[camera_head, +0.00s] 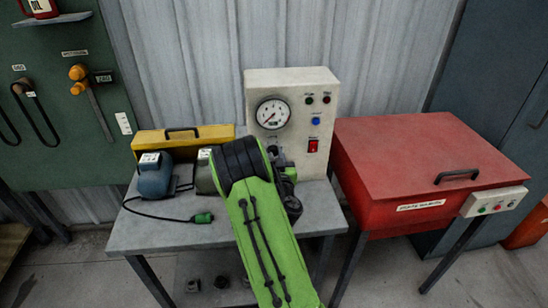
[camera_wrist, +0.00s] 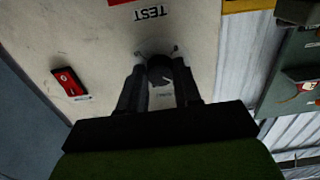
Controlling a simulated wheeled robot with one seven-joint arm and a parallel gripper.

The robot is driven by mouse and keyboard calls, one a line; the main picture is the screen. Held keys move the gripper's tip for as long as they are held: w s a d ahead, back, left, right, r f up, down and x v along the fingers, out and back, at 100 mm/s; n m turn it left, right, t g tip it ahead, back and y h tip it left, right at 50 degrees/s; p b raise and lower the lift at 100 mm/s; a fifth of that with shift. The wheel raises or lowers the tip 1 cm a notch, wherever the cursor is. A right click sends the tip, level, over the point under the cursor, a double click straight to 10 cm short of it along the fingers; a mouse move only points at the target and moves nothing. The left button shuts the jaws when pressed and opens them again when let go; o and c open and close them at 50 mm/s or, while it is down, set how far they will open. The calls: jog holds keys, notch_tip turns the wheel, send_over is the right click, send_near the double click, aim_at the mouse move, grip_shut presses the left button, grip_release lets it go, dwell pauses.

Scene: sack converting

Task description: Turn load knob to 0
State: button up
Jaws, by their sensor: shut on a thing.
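The load knob (camera_wrist: 160,73) is a dark round knob on the pale panel, seen upside down in the wrist view. My gripper (camera_wrist: 159,66) is shut on it, with one dark finger on each side. A light mark shows on the knob's face, but its scale is too dark and hidden to read. In the head view my green arm hides the knob. The cream test box (camera_head: 290,82) stands upright on the grey bench, with a round dial gauge (camera_head: 273,113) whose needle points to the lower left.
A red rocker switch (camera_wrist: 69,82) sits beside the knob on the panel. A blue button (camera_head: 316,121) and two dark lamps are above it. A blue motor (camera_head: 153,176) and yellow case (camera_head: 205,134) are left on the bench. A red lidded cabinet (camera_head: 420,165) stands right.

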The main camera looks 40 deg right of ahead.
jog(key=shift+n, duration=0.3)
jog(key=n, duration=0.3)
jog(key=shift+n, duration=0.4)
jog(key=n, duration=0.3)
jog(key=shift+n, duration=0.3)
jog(key=n, duration=0.4)
jog(key=shift+n, duration=2.1)
jog(key=o, duration=1.1)
jog(key=shift+c, duration=0.2)
